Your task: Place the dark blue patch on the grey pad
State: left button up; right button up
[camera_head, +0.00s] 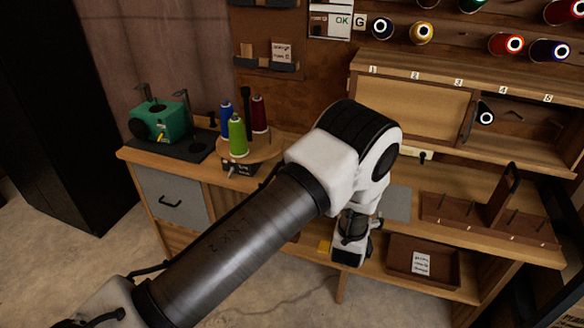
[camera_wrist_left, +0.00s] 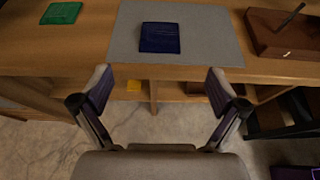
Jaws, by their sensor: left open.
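The dark blue patch (camera_wrist_left: 160,37) lies flat on the grey pad (camera_wrist_left: 212,42) in the left wrist view, inside its edges and left of its middle. In the head view a part of the grey pad (camera_head: 398,204) shows to the right of my left arm; the patch is hidden there. My left gripper (camera_wrist_left: 160,82) is open and empty, its two fingers apart in front of the pad and clear of the patch. In the head view the gripper (camera_head: 350,250) is seen below my wrist, its fingers not clear. My right gripper is not in view.
A green patch (camera_wrist_left: 62,13) lies on the wooden bench left of the pad. A brown rack with pegs (camera_head: 490,218) stands at the right. A brown tray (camera_head: 422,262) sits on the lower shelf, with a yellow item (camera_wrist_left: 134,86) to its left. Thread spools (camera_head: 238,137) stand at the left.

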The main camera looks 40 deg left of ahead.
pick_arm(q)
jog(key=s+a+f+n+g+y, duration=0.1)
jog(key=s+a+f+n+g, duration=0.25)
jog(key=s, duration=0.35)
jog(key=s+a+f+n+g+y, duration=0.1)
jog(key=s+a+f+n+g, duration=0.1)
jog(key=s+f+g, duration=0.4)
jog(key=s+a+f+n+g, duration=0.1)
jog(key=s+a+f+n, duration=0.2)
jog(key=s, duration=0.5)
jog(key=s+d+f+n+g+h, duration=0.1)
jog(key=s+d+n+h, duration=0.1)
jog(key=s+n, duration=0.8)
jog(key=s+d+f+n+g+h, duration=0.1)
jog(key=s+d+n+h, duration=0.2)
jog(key=s+n, duration=0.7)
jog(key=d+n, duration=0.1)
jog(key=n, duration=0.3)
jog(key=shift+s+d+f+n+h, duration=0.2)
jog(key=shift+d+f+n+h, duration=0.1)
jog(key=shift+d+n, duration=0.05)
